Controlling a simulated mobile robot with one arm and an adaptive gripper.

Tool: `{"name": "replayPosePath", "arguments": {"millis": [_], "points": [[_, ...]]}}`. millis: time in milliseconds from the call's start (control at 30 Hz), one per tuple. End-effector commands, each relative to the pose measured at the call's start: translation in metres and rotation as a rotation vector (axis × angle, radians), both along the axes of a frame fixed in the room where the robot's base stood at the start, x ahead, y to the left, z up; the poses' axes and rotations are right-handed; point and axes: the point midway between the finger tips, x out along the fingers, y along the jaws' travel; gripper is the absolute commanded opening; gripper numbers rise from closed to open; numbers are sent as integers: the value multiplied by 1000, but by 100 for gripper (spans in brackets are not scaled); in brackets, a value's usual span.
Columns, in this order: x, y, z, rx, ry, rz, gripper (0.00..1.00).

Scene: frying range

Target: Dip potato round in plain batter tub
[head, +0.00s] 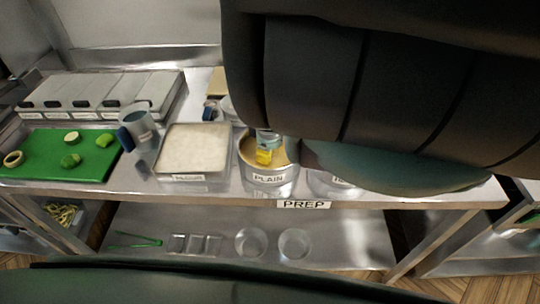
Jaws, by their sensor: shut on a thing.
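The plain batter tub (269,179) is a round metal tub labelled PLAIN at the front of the prep table, with tan batter showing inside. My gripper (267,145) is over this tub, partly hidden by my dark arm. It is shut on a small yellow piece, which looks like the potato round (264,156). The piece appears within the tub's rim, at or just above the batter. I cannot tell whether it touches the batter.
Left of the tub is a pale, labelled tray (194,150). A jug (138,123) and a green board (50,166) with cut vegetables lie farther left. Another labelled tub (324,184) is close on the right, mostly hidden by my arm. Lidded containers (100,91) stand behind.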

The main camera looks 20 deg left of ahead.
Motion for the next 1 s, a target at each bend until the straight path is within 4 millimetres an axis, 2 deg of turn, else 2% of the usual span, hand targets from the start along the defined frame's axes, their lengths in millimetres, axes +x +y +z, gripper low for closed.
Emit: {"name": "replayPosePath", "arguments": {"millis": [300, 667, 1000], "points": [[0, 5, -1, 0, 0, -2, 36], [1, -6, 0, 2, -2, -1, 35], [0, 6, -2, 0, 0, 0, 35]]}}
